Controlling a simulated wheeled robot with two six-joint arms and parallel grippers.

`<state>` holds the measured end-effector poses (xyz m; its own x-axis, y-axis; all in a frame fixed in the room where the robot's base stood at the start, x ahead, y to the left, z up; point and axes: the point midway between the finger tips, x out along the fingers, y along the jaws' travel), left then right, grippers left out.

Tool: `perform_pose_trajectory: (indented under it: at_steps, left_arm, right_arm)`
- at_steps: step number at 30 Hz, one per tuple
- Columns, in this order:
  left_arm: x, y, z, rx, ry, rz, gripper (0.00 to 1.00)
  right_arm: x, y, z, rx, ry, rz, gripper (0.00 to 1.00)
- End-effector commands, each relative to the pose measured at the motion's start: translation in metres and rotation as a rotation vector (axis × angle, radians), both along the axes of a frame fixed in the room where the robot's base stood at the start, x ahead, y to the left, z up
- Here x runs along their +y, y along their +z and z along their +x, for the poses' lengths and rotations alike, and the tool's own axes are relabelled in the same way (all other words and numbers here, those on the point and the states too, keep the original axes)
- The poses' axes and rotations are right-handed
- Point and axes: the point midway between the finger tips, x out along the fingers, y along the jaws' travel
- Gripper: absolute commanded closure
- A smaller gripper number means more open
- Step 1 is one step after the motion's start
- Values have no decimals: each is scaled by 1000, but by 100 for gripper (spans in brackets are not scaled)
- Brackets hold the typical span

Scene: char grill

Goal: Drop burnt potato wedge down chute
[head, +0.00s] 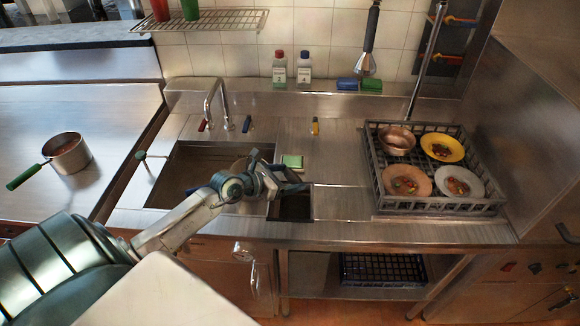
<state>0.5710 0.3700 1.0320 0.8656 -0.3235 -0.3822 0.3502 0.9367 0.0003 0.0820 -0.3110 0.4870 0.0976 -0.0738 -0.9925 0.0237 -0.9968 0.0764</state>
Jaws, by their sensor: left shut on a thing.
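The chute (291,207) is a dark rectangular opening in the steel counter, just right of the sink. My left gripper (292,181) reaches in from the left and is over the back part of the chute opening, above counter level. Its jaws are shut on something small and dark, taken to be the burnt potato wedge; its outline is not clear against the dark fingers. My right gripper is not in view.
The sink (168,175) with a tap (218,105) lies left of the chute. A grey dish rack (385,205) with plates and a bowl stands to the right. A saucepan (68,153) stands far left. Counter between chute and rack is clear.

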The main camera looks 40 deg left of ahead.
Motion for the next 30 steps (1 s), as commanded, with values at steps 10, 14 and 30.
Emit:
perform_pose_trajectory:
  at_steps: [10, 14, 30]
  left_arm:
    - [0, -30, 0, 0, 0, 0, 49]
    - [0, -43, 0, 0, 0, 0, 49]
    - [0, -55, 0, 0, -1, 0, 16]
  right_arm:
    - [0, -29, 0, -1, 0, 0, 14]
    - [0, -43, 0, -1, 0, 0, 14]
    - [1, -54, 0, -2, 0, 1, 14]
